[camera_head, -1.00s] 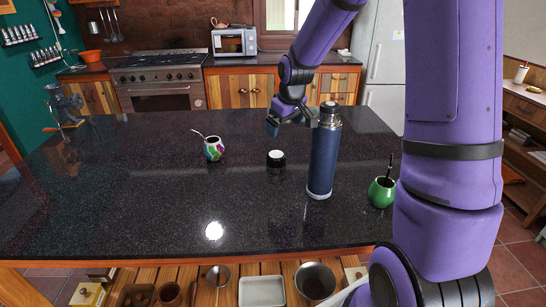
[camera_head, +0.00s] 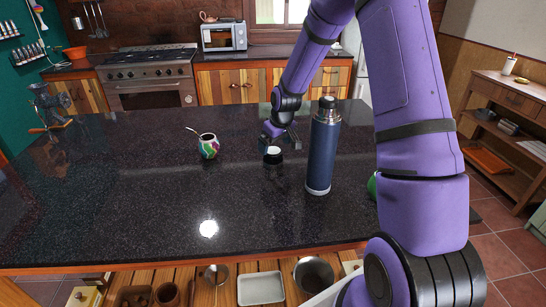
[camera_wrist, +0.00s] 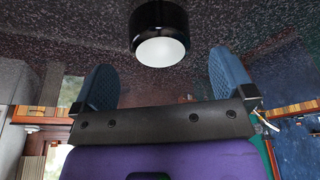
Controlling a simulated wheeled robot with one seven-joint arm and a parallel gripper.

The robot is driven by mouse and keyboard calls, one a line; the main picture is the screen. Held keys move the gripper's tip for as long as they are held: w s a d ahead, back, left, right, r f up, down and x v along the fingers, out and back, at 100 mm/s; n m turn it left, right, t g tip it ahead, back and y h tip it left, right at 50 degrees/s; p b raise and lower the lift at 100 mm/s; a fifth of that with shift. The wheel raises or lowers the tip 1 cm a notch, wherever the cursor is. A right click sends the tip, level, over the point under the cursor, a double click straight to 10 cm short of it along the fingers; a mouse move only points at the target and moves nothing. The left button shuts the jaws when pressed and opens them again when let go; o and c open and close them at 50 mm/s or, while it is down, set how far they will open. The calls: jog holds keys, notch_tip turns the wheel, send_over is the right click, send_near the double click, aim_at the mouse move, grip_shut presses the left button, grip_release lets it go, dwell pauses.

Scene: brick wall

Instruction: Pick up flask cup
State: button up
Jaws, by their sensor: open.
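The flask cup (camera_head: 273,155) is a small black cup with a white part, standing on the dark speckled counter (camera_head: 120,200) behind and left of the blue flask (camera_head: 322,150). In the wrist view the cup (camera_wrist: 160,30) shows at the top centre, with a black side and a pale round face, just beyond the fingertips. My gripper (camera_head: 280,140) is at the cup, open, and its two blue fingers stand apart on either side in the wrist view (camera_wrist: 160,75). Nothing is between the fingers.
A colourful mate cup (camera_head: 208,147) with a straw stands left of the flask cup. A green mate (camera_head: 372,185) is mostly hidden behind my arm. A metal grinder (camera_head: 48,108) sits at the counter's left edge. The counter's left and front are clear.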

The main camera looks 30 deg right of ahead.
aim_at(273, 150)
jog(key=x, duration=0.5)
jog(key=shift+w+f, duration=0.1)
jog(key=shift+f, duration=0.2)
jog(key=c, duration=0.9)
